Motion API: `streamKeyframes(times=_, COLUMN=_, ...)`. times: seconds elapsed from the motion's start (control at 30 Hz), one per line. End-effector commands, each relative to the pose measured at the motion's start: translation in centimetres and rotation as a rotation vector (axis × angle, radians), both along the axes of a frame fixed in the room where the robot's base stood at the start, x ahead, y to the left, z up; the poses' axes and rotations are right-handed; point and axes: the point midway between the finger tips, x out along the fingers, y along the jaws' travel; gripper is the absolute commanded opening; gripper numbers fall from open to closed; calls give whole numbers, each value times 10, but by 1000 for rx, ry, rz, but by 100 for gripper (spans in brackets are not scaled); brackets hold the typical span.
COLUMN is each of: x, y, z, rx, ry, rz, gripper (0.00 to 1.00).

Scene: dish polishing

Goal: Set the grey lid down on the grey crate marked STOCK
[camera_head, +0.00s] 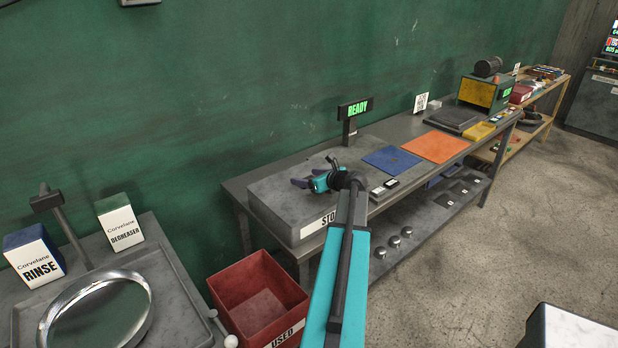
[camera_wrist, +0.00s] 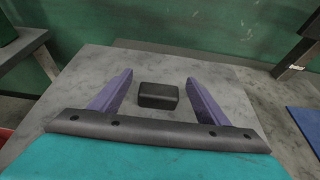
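The grey lid (camera_head: 285,195) lies flat on top of the grey crate marked STOCK (camera_head: 318,223); part of the marking is hidden behind my arm. The lid's black knob (camera_wrist: 158,96) shows in the wrist view, with the grey lid top (camera_wrist: 75,85) around it. My gripper (camera_head: 316,175) is over the lid. In the wrist view my gripper (camera_wrist: 160,76) is open, with its purple fingers on either side of the knob and a clear gap on both sides. No edge of the lid looks tilted.
The crate stands at the left end of a grey bench with a READY sign (camera_head: 354,108) behind it. A blue mat (camera_head: 391,159) and an orange mat (camera_head: 436,146) lie to the right. A red USED bin (camera_head: 258,285) stands below left.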

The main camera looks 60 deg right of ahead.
Motion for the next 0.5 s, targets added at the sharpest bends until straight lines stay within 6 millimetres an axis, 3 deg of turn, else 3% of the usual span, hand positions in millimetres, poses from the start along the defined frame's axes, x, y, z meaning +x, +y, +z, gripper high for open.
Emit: streamKeyframes(times=0.5, x=-11, y=4, z=2, rx=0, ry=1, rz=-1, gripper=69)
